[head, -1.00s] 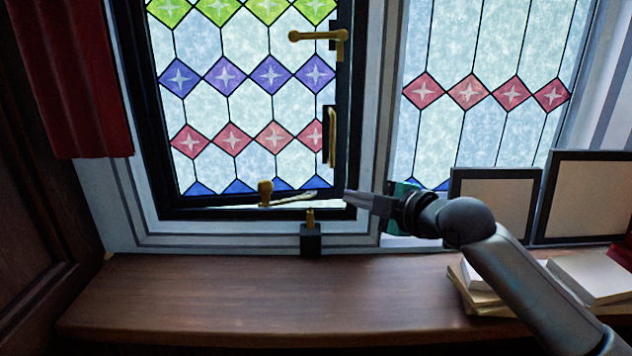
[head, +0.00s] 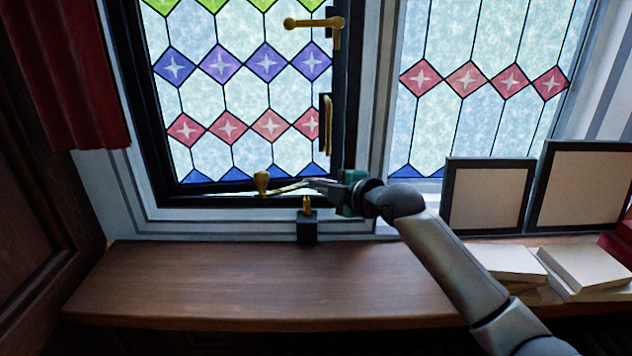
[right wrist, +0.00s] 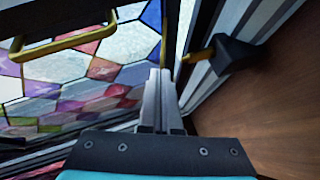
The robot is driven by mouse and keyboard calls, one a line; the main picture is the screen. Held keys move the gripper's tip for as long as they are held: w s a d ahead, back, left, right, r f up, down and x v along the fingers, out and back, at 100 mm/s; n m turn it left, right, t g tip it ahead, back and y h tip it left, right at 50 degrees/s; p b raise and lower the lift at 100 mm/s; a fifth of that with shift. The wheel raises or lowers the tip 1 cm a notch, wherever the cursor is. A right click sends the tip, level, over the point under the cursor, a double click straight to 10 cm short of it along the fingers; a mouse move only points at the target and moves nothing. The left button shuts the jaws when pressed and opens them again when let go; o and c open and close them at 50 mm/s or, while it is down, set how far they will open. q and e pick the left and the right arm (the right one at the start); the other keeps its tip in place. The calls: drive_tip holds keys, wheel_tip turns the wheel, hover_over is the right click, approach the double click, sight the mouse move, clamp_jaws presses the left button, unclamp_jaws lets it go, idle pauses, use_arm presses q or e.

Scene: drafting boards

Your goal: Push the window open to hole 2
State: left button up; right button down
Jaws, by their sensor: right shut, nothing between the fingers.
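The window (head: 235,95) is a leaded stained-glass sash in a black frame, and it looks slightly ajar at the bottom. Its brass stay bar (head: 287,188) runs from a brass knob (head: 262,183) along the bottom rail toward the right. Holes in the bar are too small to make out. A dark block with a brass pin (head: 307,207) stands at the sill just below. My right gripper (head: 312,183) is shut and empty at the lower right of the sash, by the bar; contact cannot be told. Its closed fingers (right wrist: 160,100) show in the right wrist view. My left gripper is out of view.
A brass handle (head: 330,28) and a brass pull (head: 326,125) sit on the sash's right side. Two framed panels (head: 487,195) and several books (head: 585,268) stand at the right. A red curtain (head: 65,75) hangs left. The wooden sill (head: 210,285) is clear at left and centre.

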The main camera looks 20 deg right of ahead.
drive_tip(key=shift+w+a+f, duration=0.1)
drive_tip(key=shift+w+a, duration=0.1)
drive_tip(key=shift+w, duration=0.15)
